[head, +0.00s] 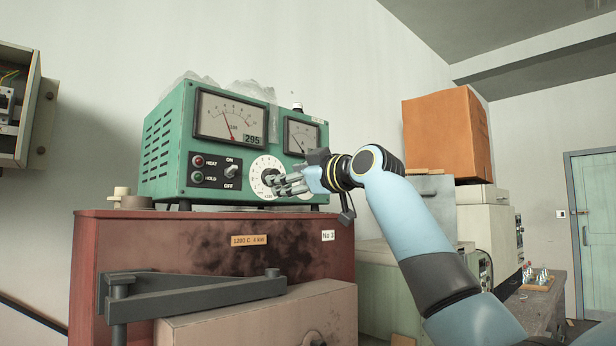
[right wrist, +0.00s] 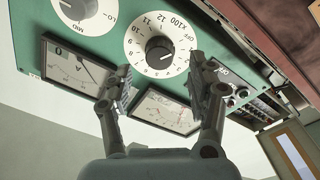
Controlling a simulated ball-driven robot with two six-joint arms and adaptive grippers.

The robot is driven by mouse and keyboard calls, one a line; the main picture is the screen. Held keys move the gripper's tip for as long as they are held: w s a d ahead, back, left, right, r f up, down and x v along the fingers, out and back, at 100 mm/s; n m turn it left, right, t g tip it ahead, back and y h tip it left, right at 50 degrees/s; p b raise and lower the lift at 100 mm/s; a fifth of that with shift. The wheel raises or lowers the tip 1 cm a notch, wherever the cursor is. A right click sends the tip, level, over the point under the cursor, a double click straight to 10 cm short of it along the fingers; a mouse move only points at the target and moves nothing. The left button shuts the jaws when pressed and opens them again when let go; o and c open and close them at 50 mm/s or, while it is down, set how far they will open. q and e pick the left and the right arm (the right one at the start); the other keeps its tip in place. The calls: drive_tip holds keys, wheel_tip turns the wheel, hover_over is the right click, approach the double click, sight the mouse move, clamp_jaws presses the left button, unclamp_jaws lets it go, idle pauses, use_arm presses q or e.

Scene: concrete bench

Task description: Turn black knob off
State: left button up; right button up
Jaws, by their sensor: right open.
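The green control box (head: 165,150) carries a white numbered dial (head: 257,164) with a black knob (right wrist: 159,49) at its centre. In the head view my fingers partly cover the dial and knob. The right wrist view shows them inverted, with an OFF mark on the dial's edge; I cannot tell exactly where the knob points. My right gripper (head: 286,184) is open and empty in front of the dial. In the right wrist view its fingers (right wrist: 161,66) stand apart, one to each side below the knob, with no clear contact. My left gripper is not in view.
Beside the dial are a toggle switch (head: 232,171) and a HEAT/HOLD lamp panel. A second black knob (right wrist: 78,8) is close by. Two meters (head: 231,118) sit above. The box stands on a red furnace (head: 190,240); an orange carton (head: 440,135) is at right.

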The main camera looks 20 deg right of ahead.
drive_tip(key=v, duration=0.8)
drive_tip(key=shift+f, duration=0.1)
